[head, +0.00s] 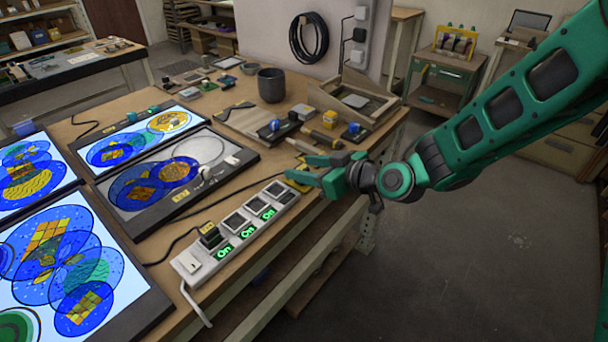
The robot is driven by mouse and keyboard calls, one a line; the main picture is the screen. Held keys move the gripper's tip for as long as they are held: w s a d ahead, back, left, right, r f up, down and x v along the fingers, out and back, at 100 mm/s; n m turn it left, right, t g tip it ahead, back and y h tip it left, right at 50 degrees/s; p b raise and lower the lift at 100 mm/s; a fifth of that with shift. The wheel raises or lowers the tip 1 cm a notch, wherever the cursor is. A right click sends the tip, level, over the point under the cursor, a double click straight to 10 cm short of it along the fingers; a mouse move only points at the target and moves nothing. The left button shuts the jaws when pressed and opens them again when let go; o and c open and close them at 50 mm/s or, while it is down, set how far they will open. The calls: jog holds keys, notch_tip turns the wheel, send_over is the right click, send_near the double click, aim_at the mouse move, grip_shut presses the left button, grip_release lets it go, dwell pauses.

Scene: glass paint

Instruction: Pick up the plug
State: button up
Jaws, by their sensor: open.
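A dark plug (210,239) sits in the left part of a white power strip (257,225) at the table's front edge. A dark cable runs from the plug toward the light panels on the left. The strip's other square sockets look empty, and several green "On" labels are lit along it. My gripper (298,170) is open, beyond the strip's far right end, pointing left. It is apart from the plug in the strip. A small yellow piece shows just under the lower finger; I cannot tell whether they touch.
Lit panels (131,143) with coloured glass discs cover the table's left side; one panel (150,195) is unlit. Tools, a dark cup (271,85) and a wooden frame (350,101) stand behind my gripper. A white wall strip (359,35) holds other plugs. Open floor lies right of the table.

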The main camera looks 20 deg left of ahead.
aim_at(297, 167)
jog(key=shift+x, duration=2.65)
jog(key=shift+s+f, duration=0.1)
jog(key=shift+f, duration=0.05)
jog(key=shift+c, duration=0.4)
jog(key=c, duration=1.1)
jog(key=shift+o, duration=0.2)
